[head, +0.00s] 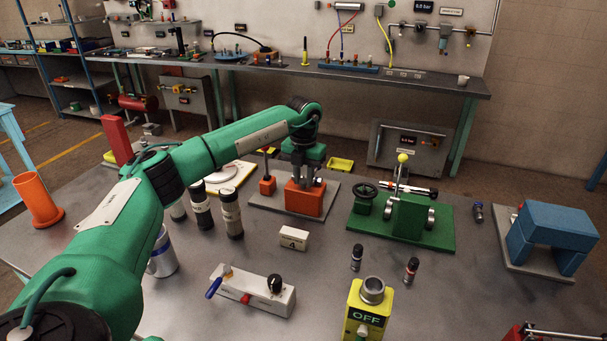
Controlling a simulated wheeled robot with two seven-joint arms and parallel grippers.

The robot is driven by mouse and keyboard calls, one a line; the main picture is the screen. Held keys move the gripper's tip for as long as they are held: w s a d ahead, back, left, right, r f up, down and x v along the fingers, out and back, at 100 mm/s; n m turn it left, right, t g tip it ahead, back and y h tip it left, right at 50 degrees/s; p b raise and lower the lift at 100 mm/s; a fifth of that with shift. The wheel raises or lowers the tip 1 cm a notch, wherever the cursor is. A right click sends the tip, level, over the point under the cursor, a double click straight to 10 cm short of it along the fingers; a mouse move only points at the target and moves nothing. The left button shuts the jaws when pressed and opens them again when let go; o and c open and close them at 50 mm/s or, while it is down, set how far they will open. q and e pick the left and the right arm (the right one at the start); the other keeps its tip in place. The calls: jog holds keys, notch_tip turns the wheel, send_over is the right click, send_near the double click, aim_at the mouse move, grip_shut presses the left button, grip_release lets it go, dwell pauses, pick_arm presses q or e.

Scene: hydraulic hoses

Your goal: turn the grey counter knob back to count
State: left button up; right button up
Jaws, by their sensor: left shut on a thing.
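My left arm reaches in from the left, and its gripper (305,183) points down at the top of an orange block (303,199). The block stands on a grey plate (264,201) near the middle of the table. The gripper is shut on a small grey part at the block's top, which I take to be the grey counter knob. The fingers hide most of it, so I cannot read which way it is turned. A small white box with a dark mark (293,239) stands just in front of the plate. My right gripper is not in view.
A green fixture (408,215) with a yellow-tipped lever stands to the right, and a blue bridge block (556,225) beyond it. Dark cylinders (231,213) stand left of the gripper. In front are a switch box (262,296) and a yellow OFF box (367,312).

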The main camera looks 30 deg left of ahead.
pick_arm(q)
jog(key=n, duration=0.2)
jog(key=shift+r+n+p, duration=0.1)
jog(key=shift+n+p, duration=0.2)
jog(key=shift+n, duration=0.6)
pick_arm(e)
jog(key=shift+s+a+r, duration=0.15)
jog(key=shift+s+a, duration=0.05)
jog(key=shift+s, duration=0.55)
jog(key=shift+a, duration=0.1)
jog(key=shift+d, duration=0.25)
pick_arm(q)
jog(key=o, duration=1)
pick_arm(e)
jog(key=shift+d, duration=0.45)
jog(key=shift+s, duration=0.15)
